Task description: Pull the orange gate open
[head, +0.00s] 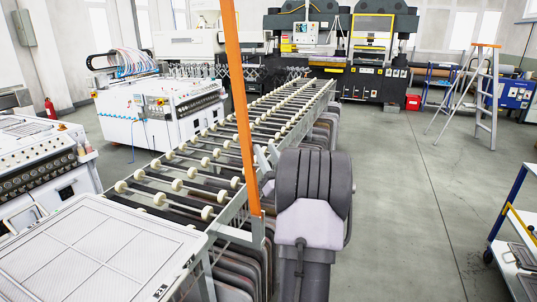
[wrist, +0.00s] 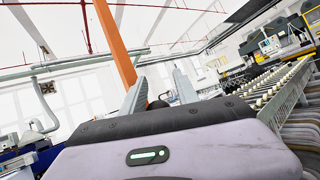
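The orange gate shows in the head view as a tall, narrow orange bar (head: 240,100), nearly upright, at the near end of the roller conveyor. In the wrist view the orange bar (wrist: 112,45) leans across the upper left, and its lower part meets the left finger's outline. My gripper (head: 267,157) is just right of the bar in the head view, partly hidden by my arm. In the wrist view its two grey fingers (wrist: 160,92) stand apart with nothing held between them. I cannot tell whether a finger touches the bar.
The roller conveyor (head: 216,150) runs away behind the bar. White machines (head: 162,108) stand at left, with a white gridded panel (head: 95,255) in the near left. A stepladder (head: 485,95) and a shelf cart (head: 515,255) are at right. The floor (head: 410,200) between is clear.

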